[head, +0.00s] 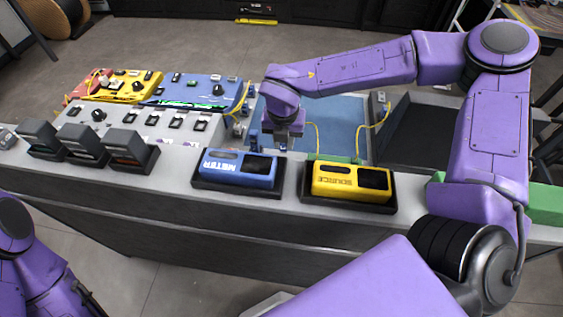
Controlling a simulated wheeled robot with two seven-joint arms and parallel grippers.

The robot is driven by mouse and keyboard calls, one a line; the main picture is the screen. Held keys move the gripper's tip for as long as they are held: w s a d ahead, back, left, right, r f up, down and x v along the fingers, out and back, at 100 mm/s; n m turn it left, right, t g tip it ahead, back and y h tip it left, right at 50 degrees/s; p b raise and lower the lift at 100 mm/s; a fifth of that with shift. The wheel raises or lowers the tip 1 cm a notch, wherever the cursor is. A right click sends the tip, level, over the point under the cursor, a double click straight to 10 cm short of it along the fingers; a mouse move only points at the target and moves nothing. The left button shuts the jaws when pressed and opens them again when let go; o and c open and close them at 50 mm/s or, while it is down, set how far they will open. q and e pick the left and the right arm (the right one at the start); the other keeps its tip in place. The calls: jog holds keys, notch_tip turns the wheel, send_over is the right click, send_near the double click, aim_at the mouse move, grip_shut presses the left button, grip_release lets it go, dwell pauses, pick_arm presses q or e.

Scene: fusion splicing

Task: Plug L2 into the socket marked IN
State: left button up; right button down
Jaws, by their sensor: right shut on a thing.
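My right gripper (285,143) reaches over the bench at the near left part of the blue mat (343,112). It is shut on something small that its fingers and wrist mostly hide. I cannot read a label on it, so I cannot tell whether it is L2. Yellow leads (318,138) run over the mat, and one reaches a small fitting at the mat's right edge. No socket marked IN is legible at this size. My left arm shows only at the lower left corner, and its gripper is out of view.
A blue METER box (237,168) and a yellow SOURCE box (350,181) sit in dark trays along the front edge. Several dark holders (130,150) stand at left. Behind them are a grey panel (150,122), a yellow unit (125,84) and a blue unit (197,90). A dark tray (422,135) lies right.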

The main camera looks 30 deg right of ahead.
aim_at(284, 151)
notch_tip(284, 151, down, 9)
jog(key=shift+f+p, duration=0.2)
jog(key=shift+p, duration=0.5)
jog(key=shift+f, duration=0.25)
jog(key=shift+f+b, duration=0.25)
jog(key=shift+b, duration=0.1)
jog(key=c, duration=0.9)
grip_release()
jog(key=shift+c, duration=0.2)
jog(key=shift+r, duration=0.15)
jog(key=r, duration=0.1)
jog(key=r+b, duration=0.1)
jog(key=r, duration=0.1)
jog(key=r+b, duration=0.1)
jog(key=shift+s+a+r, duration=0.15)
jog(key=shift+s+r, duration=0.05)
jog(key=shift+s, duration=0.15)
jog(key=r, duration=0.5)
jog(key=shift+s+a, duration=0.2)
jog(key=shift+s, duration=0.2)
jog(key=shift+r, duration=0.45)
